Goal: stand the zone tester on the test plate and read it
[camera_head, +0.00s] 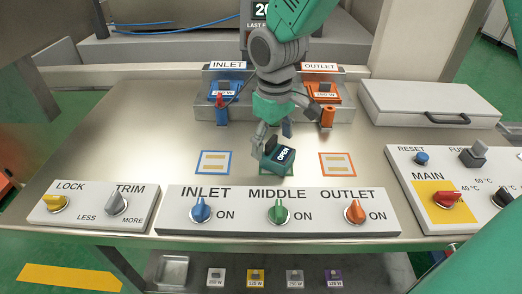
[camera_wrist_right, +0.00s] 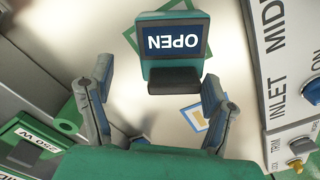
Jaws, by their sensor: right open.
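The zone tester (camera_head: 279,157) is a small dark green block with a dark grip and a screen reading OPEN. It stands on the middle, green-framed test plate (camera_head: 264,172), covering most of it. In the right wrist view the tester (camera_wrist_right: 174,48) sits slightly askew over the green frame (camera_wrist_right: 130,38), its screen upside down. My right gripper (camera_head: 271,137) is open just above the tester. In the wrist view its fingers (camera_wrist_right: 157,80) are spread to either side of the tester's dark grip, with visible gaps. My left gripper is not in view.
Blue-framed (camera_head: 213,163) and orange-framed (camera_head: 338,164) plates lie on either side. In front is a panel (camera_head: 240,222) with INLET, MIDDLE and OUTLET knobs. Blue (camera_head: 228,90) and orange (camera_head: 322,93) units stand behind. A grey case (camera_head: 425,102) is at right.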

